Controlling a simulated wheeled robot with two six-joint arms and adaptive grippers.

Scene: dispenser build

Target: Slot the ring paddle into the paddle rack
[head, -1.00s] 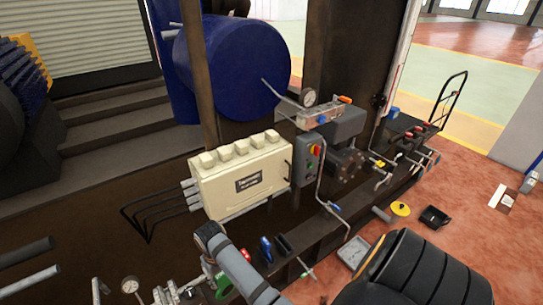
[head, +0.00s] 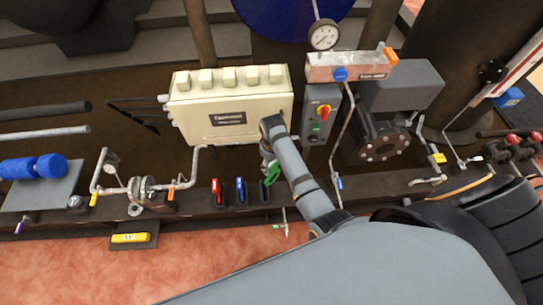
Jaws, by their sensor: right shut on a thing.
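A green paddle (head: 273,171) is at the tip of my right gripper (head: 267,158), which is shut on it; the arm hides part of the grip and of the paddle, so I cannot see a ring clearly. Just below is the paddle rack, a row of dark slots on the rail. A red paddle (head: 217,188) and a blue paddle (head: 240,190) stand upright in it. The dark slot (head: 265,192) to their right shows no coloured paddle, and the green paddle is at its upper edge. I cannot tell whether they touch. My left gripper is not in view.
A cream junction box (head: 228,105) stands behind my right gripper. A grey switch box (head: 320,117) and a thin pipe (head: 341,150) are close on its right. A pipe and valve assembly (head: 143,187) is left of the rack. A yellow-topped block (head: 129,238) sits below.

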